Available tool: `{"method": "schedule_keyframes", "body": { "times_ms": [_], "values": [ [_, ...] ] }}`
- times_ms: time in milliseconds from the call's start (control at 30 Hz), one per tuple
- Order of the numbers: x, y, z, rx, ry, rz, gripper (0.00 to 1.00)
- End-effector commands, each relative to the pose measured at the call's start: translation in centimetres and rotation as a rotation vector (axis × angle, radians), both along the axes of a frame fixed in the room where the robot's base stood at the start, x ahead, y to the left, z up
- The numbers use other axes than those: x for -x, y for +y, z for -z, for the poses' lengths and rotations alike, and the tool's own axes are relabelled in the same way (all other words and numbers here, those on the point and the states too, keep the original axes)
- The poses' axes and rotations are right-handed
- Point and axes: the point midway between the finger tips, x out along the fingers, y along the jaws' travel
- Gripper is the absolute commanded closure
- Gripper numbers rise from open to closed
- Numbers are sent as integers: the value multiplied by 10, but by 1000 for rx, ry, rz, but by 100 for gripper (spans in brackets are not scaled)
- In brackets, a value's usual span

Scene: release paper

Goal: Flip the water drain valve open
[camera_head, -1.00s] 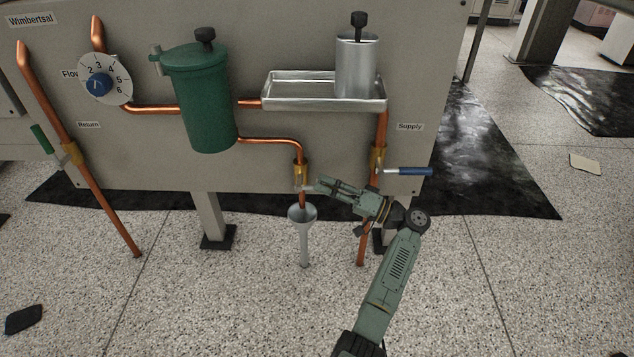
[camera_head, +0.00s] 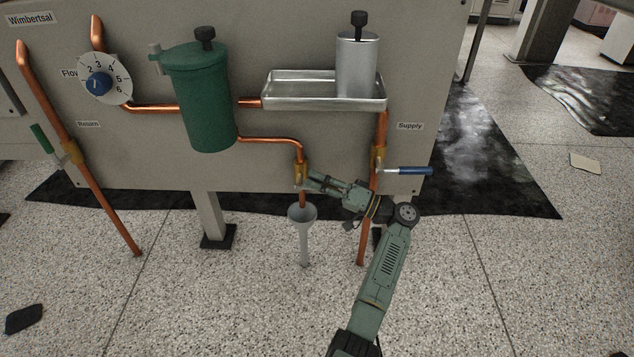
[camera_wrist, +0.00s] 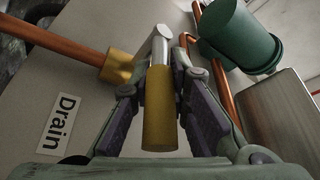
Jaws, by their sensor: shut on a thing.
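The drain valve (camera_head: 301,171) is a brass fitting on the copper pipe above a grey funnel (camera_head: 302,214). In the wrist view its brass body (camera_wrist: 120,67) is at upper left, beside the "Drain" label (camera_wrist: 62,122). Its lever has a silver neck (camera_wrist: 160,47) and a yellow grip (camera_wrist: 160,112), pointing toward the wrist camera. My gripper (camera_head: 312,182) reaches the valve from the right. In the wrist view its two dark-padded fingers (camera_wrist: 160,95) lie on either side of the yellow grip and are shut on it. The lever is largely hidden in the head view.
The supply valve's blue lever (camera_head: 410,171) sticks out just right of my gripper. The supply pipe (camera_head: 363,235) runs down behind my arm. A green canister (camera_head: 205,100) and a metal tray (camera_head: 290,100) are above. The floor in front is mostly clear.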

Motion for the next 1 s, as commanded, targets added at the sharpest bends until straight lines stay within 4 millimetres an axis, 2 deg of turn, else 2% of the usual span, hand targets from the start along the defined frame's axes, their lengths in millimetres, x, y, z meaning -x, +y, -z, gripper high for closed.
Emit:
{"method": "schedule_keyframes", "body": {
  "times_ms": [600,800,1000],
  "values": [
    [0,0,-2,10,-2,0,100],
    [0,2,-13,172,-3,0,100],
    [0,3,-12,267,0,-1,100]
  ]
}}
